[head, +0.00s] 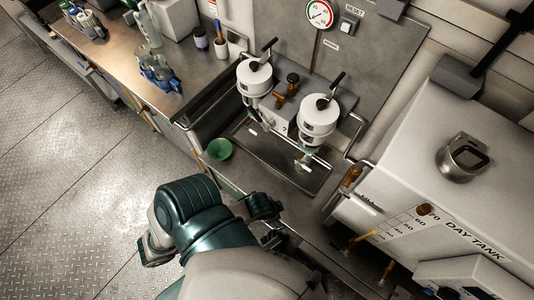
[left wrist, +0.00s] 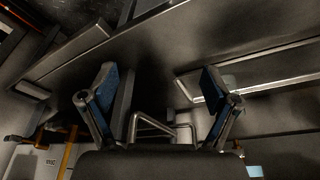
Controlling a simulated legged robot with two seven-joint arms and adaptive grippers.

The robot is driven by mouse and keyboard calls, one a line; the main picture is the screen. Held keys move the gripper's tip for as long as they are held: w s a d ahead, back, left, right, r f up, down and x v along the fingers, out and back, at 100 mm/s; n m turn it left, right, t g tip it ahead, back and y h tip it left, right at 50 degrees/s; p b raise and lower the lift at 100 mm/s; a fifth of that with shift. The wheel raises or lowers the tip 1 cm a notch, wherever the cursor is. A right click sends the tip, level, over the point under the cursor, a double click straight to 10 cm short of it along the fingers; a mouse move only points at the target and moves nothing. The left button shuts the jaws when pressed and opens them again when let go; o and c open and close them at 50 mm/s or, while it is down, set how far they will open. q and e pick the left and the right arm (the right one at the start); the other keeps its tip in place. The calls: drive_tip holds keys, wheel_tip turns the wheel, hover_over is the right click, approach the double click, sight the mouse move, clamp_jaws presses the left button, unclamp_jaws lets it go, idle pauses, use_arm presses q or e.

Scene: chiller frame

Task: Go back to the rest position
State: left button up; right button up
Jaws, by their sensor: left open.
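My left gripper (left wrist: 158,75) shows in the left wrist view with its two blue-padded fingers spread wide and nothing between them. Beyond the fingers are dark metal panels and edges. In the head view my teal and grey arm comes up from the bottom. The dark gripper (head: 268,222) at its end is partly hidden by the arm and lies near the front edge of the sink counter. My right gripper is in neither view.
Two white canisters with black levers (head: 255,76) (head: 318,115) stand over the sink tray (head: 262,150). A green cup (head: 219,149) sits on the counter's front left. The day tank (head: 430,165) with yellow pipes is at right. Bottles (head: 155,68) stand at back left. Floor (head: 70,170) at left is clear.

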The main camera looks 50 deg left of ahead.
use_arm(q)
drive_tip(key=shift+n+g+y, duration=0.4)
drive_tip(key=shift+n+y, duration=0.1)
drive_tip(key=shift+n, duration=0.2)
drive_tip(key=s+a, duration=0.2)
drive_tip(key=a, duration=0.1)
drive_tip(key=shift+s+r, duration=0.35)
drive_tip(key=shift+r, duration=0.05)
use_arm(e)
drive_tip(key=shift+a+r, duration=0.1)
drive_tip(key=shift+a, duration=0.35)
